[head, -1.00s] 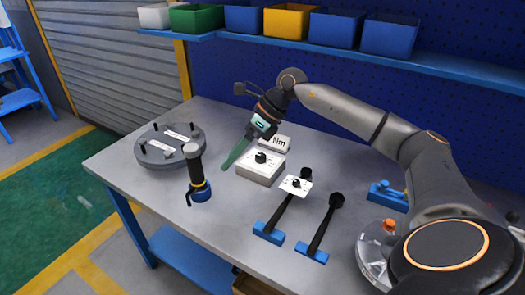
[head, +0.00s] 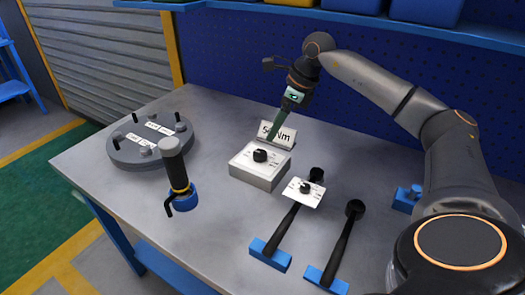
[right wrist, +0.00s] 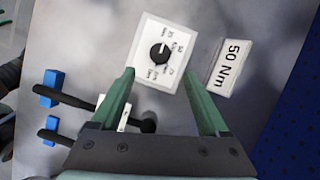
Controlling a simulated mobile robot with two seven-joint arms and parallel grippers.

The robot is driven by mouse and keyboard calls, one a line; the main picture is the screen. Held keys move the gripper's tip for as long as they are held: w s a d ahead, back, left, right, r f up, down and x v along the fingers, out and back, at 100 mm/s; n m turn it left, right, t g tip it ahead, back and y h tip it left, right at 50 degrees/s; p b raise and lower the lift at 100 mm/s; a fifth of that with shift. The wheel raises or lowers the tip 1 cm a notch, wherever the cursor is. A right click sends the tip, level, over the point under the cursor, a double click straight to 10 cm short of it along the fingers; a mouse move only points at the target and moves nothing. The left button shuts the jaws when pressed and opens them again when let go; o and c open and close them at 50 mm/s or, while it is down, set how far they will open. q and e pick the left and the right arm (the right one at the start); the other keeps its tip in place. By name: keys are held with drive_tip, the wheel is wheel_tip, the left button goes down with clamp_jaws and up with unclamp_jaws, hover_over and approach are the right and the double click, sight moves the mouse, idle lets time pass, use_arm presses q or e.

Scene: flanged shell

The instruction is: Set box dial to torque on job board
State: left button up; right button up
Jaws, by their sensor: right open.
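The box dial is a black knob (head: 260,155) on the white, marked top of a grey box (head: 258,178) on the bench. The job board is a small tilted sign (head: 277,136) behind the box; in the right wrist view the sign (right wrist: 230,67) reads "50 Nm". My right gripper (head: 273,138) is above and behind the box with its green fingers pointing down. In the right wrist view its fingers (right wrist: 165,85) are apart and empty, with the knob (right wrist: 159,53) beyond the tips, not touched. The knob's pointer is too small to read surely. My left gripper is out of view.
A grey flanged disc (head: 152,145) with studs and labels is at the left. A black-handled tool (head: 175,168) stands in a blue holder. Two long wrenches, one with a white dial plate (head: 303,192), lie in blue rests at the front right. Bins line the shelf above.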

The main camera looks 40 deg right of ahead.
sight(261, 153)
drive_tip(key=x, duration=1)
drive_tip(key=shift+s, duration=0.1)
clamp_jaws()
